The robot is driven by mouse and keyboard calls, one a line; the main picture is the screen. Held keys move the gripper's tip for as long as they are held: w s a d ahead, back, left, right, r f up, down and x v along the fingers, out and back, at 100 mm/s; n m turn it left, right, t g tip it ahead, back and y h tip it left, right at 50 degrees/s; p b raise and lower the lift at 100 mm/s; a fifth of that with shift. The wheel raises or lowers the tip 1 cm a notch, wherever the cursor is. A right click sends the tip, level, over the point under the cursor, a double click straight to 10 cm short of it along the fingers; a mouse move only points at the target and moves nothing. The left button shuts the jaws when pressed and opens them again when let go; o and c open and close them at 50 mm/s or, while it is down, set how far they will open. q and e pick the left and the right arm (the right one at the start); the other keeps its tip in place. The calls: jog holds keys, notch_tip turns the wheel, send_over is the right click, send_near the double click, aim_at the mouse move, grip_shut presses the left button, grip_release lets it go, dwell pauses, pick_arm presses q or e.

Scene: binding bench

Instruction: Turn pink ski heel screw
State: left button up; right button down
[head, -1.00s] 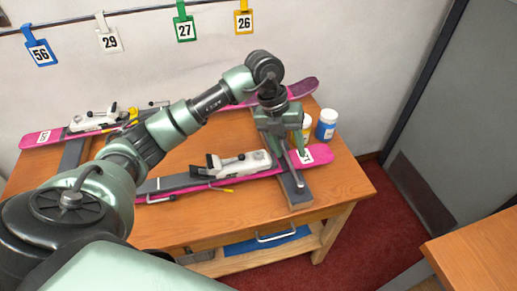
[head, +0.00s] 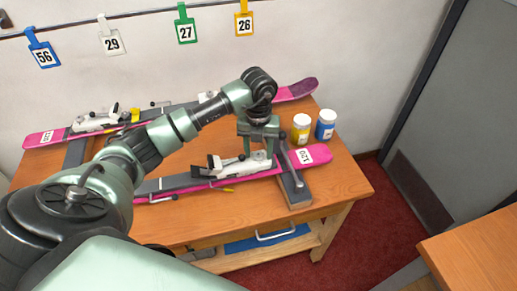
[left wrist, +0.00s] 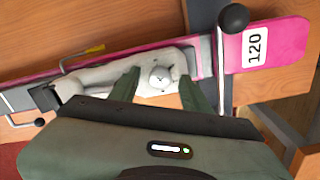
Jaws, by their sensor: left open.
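The near pink ski (head: 318,153), labelled 120, lies across the bench, and its pink end also shows in the left wrist view (left wrist: 285,42). Its pale grey heel piece (head: 228,168) sits toward the right part of the ski. In the left wrist view a round screw head (left wrist: 160,76) shows on top of the heel piece. My left gripper (head: 260,152) is open and points down over the right end of the heel piece. Its two fingers (left wrist: 162,90) stand apart on either side of the screw in the picture; contact cannot be told. My right gripper is not in view.
A second pink ski (head: 300,88) lies behind. A yellow jar (head: 301,130) and a blue jar (head: 326,125) stand right of the gripper. A clamp lever with a black knob (left wrist: 233,18) rises close to the fingers. Numbered tags hang on the wall rail.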

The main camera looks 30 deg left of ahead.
pick_arm(q)
grip_shut()
jog(key=m+b, duration=0.2)
jog(key=m, duration=0.1)
jog(key=shift+f, duration=0.1)
jog(key=m+b, duration=0.6)
jog(key=m, duration=0.2)
jog(key=shift+m, duration=0.4)
dwell(0.6)
grip_release()
